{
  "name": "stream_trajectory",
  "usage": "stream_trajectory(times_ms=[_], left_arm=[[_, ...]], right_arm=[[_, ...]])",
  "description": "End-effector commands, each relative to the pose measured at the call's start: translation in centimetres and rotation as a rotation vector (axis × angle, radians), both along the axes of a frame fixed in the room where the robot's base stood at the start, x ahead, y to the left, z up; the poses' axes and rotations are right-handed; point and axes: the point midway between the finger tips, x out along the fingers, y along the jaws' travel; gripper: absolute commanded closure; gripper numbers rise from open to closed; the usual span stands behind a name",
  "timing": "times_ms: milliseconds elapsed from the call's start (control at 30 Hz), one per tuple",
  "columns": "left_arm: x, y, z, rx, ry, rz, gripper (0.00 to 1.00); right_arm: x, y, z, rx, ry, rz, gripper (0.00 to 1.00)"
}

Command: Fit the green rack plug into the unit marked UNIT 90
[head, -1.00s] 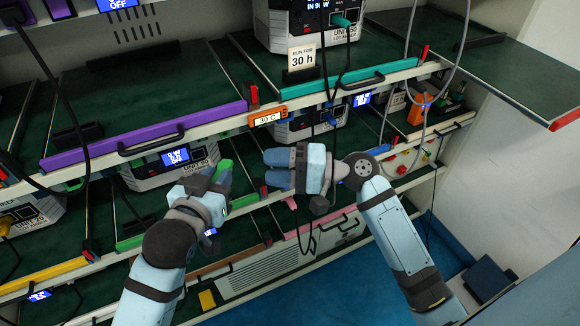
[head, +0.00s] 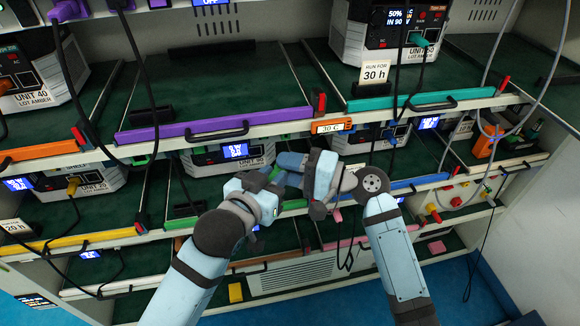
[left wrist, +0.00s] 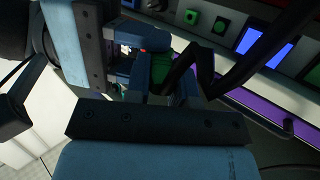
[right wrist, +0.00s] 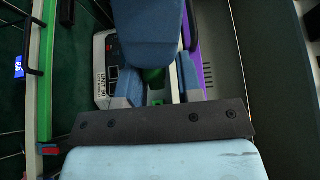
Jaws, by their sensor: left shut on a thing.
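The unit marked UNIT 90 (head: 205,168) stands in the middle bay under the purple-edged shelf, its screen lit. Its label also shows at the left in the right wrist view (right wrist: 100,78). My left gripper (head: 268,176) is shut on the green rack plug (left wrist: 160,68), in front of the unit's right part. A black cable runs by the plug. My right gripper (head: 290,165) meets the left one from the right. Its fingers stand apart, with the green plug (right wrist: 153,77) between or behind them. The unit's socket is hidden behind my grippers.
The purple shelf edge (head: 185,131) with its handle lies just above. An orange 30 C tag (head: 331,126) is to its right. Another unit (head: 350,143) stands right of my grippers. Black cables hang at left and right. A green rail (head: 182,222) lies below.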

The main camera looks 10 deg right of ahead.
Motion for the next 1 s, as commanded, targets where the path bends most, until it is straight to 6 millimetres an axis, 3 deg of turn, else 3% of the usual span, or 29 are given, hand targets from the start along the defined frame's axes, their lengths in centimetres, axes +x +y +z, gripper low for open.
stream_trajectory(times_ms=[100,133,200,567,1000], left_arm=[[0.0,0.0,0.0,0.001,0.001,0.0,1.0],[0.0,0.0,0.0,0.001,0.001,0.0,1.0],[0.0,0.0,-0.1,0.001,0.001,0.0,1.0],[0.0,0.0,0.0,0.001,0.001,0.0,1.0],[0.0,0.0,0.0,0.001,0.001,0.0,1.0]], right_arm=[[0.0,0.0,0.1,0.0,-0.001,0.0,0.91],[0.0,0.0,0.1,0.0,-0.001,0.0,0.62],[0.0,0.0,0.1,0.0,-0.001,0.0,0.51],[-0.3,-0.5,0.0,-0.001,-0.001,-0.001,0.51],[-4.0,-6.9,-0.1,-0.003,0.001,-0.001,0.51]])
